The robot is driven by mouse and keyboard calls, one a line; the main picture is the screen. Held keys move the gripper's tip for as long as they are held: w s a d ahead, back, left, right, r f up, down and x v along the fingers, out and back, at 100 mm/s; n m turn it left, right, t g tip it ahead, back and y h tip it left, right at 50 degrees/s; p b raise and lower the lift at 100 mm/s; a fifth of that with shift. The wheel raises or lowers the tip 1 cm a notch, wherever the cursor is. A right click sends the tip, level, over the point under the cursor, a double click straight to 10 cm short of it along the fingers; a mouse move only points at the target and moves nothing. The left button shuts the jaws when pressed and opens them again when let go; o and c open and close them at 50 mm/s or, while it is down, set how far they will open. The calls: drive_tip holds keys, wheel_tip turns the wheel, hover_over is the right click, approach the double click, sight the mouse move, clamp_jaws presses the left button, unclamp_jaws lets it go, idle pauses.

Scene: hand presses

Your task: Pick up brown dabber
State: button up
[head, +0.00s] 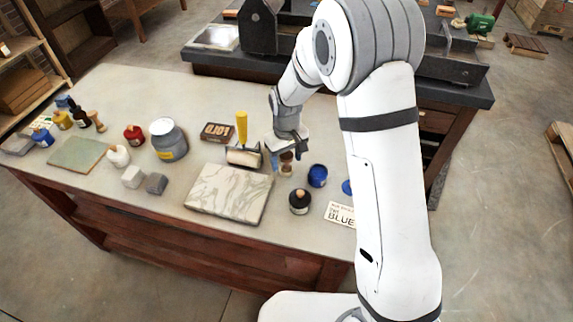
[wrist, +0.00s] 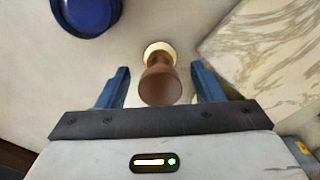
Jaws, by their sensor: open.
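The brown dabber (wrist: 160,82), with a rounded brown handle and a pale base, stands on the table in the wrist view. My gripper (wrist: 160,69) is open, with one blue finger on each side of the dabber and a gap visible at both sides. In the head view the dabber (head: 286,169) shows small beneath my gripper (head: 287,153), partly hidden by it.
A blue pot (head: 318,176) and a black bottle (head: 300,201) stand close by. A marbled slab (head: 229,193) and a yellow-handled roller (head: 243,140) lie to the left. A "BLUE" card (head: 341,214) lies at the right. Several bottles stand at the table's far left.

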drive_tip(key=shift+f, duration=0.5)
drive_tip(key=c, duration=1.1)
